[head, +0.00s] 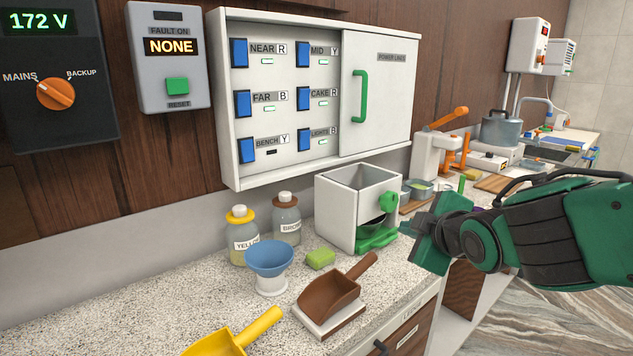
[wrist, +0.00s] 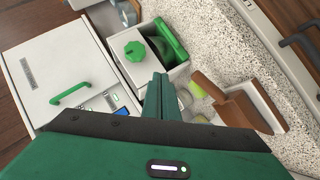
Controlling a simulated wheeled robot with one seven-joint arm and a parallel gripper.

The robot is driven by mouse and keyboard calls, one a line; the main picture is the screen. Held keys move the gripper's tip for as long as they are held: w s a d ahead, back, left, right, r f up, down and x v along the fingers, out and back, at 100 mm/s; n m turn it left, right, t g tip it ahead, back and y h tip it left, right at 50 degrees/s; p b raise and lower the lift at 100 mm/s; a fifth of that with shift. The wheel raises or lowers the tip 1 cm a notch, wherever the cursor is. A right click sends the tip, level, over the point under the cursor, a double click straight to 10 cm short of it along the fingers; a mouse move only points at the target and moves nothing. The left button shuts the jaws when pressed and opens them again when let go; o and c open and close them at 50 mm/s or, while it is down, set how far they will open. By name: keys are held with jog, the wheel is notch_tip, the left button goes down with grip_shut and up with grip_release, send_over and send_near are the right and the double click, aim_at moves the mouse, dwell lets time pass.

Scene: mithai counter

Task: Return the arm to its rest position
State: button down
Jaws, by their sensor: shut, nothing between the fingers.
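My gripper (head: 428,240) is at the end of my green and black arm, which reaches in from the right in the head view. It is in front of and to the right of a white open-topped box with a green knob (head: 356,196), above the counter's front edge. In the wrist view my gripper's fingers (wrist: 159,82) are together with nothing between them. The white box (wrist: 150,72) shows just beyond the fingers there. I cannot tell whether they touch it.
A brown scoop (head: 335,291), a blue bowl (head: 269,258), a green sponge (head: 321,259), two labelled bottles and a yellow scoop (head: 235,338) stand on the speckled counter. A white switch cabinet (head: 376,110) hangs above. Free floor (head: 540,313) lies at the right below my arm.

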jog(key=s+d+f+m+g+h, duration=0.25)
jog(key=s+d+f+m, duration=0.2)
jog(key=d, duration=0.45)
jog(key=s+d+f+m+g+h, duration=0.1)
jog(key=s+d+f+m+g, duration=0.4)
jog(key=d, duration=0.4)
jog(key=s+d+f+m+g+y, duration=0.1)
jog(key=s+d+m+g, duration=0.1)
jog(key=s+m, duration=0.3)
jog(key=s+d+f+m+g+y, duration=0.1)
jog(key=s+m, duration=0.4)
jog(key=s, duration=0.9)
jog(key=shift+d+g, duration=0.6)
jog(key=shift+g, duration=0.35)
jog(key=shift+s, duration=0.1)
jog(key=shift+w+f, duration=0.3)
jog(key=shift+w, duration=0.35)
